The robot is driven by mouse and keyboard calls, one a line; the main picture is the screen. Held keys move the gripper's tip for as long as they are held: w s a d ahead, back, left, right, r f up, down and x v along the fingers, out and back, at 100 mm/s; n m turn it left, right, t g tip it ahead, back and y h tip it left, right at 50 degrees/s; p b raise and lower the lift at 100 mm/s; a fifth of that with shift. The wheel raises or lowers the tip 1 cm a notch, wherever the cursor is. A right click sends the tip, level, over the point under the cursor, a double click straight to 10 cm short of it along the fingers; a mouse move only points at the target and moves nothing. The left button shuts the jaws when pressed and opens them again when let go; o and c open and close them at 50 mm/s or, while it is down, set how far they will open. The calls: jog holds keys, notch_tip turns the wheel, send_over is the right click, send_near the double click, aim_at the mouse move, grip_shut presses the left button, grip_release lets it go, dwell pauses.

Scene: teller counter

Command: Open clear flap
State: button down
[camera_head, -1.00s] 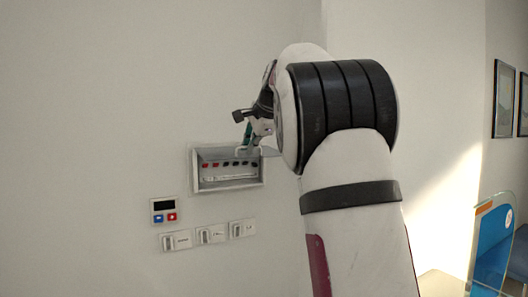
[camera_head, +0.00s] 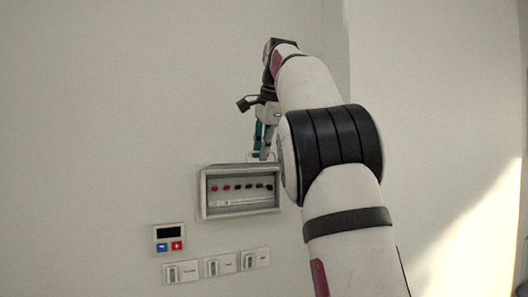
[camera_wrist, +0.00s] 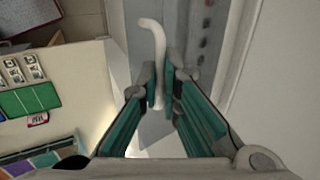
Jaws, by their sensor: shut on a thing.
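The clear flap belongs to a shallow grey wall box (camera_head: 203,200). The box front is uncovered below, and the flap is raised at its top edge. Its see-through panel is hard to make out, so I cannot tell its exact angle. My gripper (camera_head: 262,148) is above the box's top right part, pointing down. In the wrist view my gripper (camera_wrist: 161,88) is shut on the flap's pale curved handle (camera_wrist: 157,42), which runs between the teal-sided fingers. The handle also shows faintly under the fingertips in the head view. My forearm hides the area right of the box.
Inside the box is a row of red and dark switches (camera_head: 238,187). Below it are a small keypad with a display (camera_head: 168,238) and several white switch plates (camera_head: 221,264). The wall left of the box is bare. A counter with coloured items (camera_wrist: 30,100) shows in the wrist view.

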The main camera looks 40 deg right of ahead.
jog(key=shift+w+a+f, duration=0.2)
jog(key=shift+w+f, duration=0.1)
jog(key=shift+w, duration=0.05)
jog(key=c, duration=1.8)
grip_release()
jog(key=shift+w, duration=0.2)
jog(key=shift+s, duration=0.15)
jog(key=shift+s+d+r, duration=0.1)
jog(key=shift+r, duration=0.1)
jog(key=shift+v, duration=1)
jog(key=shift+s+r, duration=0.25)
jog(key=shift+r, duration=0.1)
jog(key=shift+s+a, duration=0.45)
jog(key=shift+s, duration=1.5)
jog(key=shift+s+a, duration=0.5)
jog(key=shift+s, duration=1.4)
jog(key=shift+s+a, duration=0.45)
jog(key=shift+s, duration=1.5)
